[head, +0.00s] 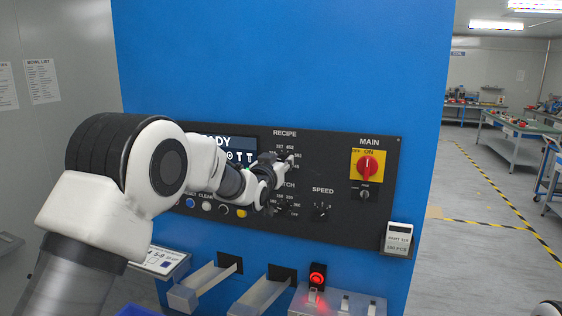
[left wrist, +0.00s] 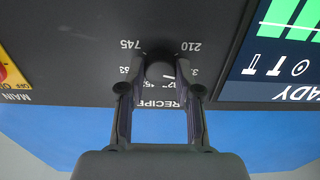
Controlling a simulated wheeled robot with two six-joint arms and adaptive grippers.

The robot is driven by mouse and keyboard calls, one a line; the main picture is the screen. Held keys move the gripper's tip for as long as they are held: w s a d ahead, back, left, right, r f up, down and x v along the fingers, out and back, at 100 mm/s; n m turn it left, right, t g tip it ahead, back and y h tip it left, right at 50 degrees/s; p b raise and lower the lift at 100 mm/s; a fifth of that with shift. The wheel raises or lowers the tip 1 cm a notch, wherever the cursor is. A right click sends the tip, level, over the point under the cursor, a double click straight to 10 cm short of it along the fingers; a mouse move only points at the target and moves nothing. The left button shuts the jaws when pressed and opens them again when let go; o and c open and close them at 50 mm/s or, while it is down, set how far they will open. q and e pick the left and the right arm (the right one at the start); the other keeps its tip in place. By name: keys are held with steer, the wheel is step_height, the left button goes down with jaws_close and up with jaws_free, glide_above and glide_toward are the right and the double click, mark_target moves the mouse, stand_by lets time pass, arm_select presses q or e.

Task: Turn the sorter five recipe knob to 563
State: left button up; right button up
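The recipe knob (left wrist: 160,69) is a dark round knob with a white mark, on a black panel. The left wrist view shows it upside down among the numbers 745, 210 and others. The white mark leans to the lower right there; the number it meets is unclear. My left gripper (left wrist: 160,76) has its two fingers on either side of the knob. Whether they press on it is not clear. In the head view, my left gripper (head: 281,170) is at the panel under the word RECIPE and covers most of the knob. My right gripper is not in view.
The black panel (head: 350,218) also carries a speed knob (head: 321,209), a red main switch (head: 368,167) on yellow, and a row of buttons. A screen (head: 238,146) is partly behind my left arm. Metal chutes (head: 205,283) and a lit red button (head: 317,279) stand out below.

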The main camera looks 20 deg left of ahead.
arm_select(q)
jaws_close()
steer(key=shift+b, duration=0.3)
stand_by(0.3)
steer(key=m+b, duration=1.9)
steer(key=m, duration=0.5)
steer(key=shift+b, duration=0.35)
steer(key=m, duration=0.2)
steer(key=shift+m+b, duration=0.3)
steer(key=shift+m, duration=1.6)
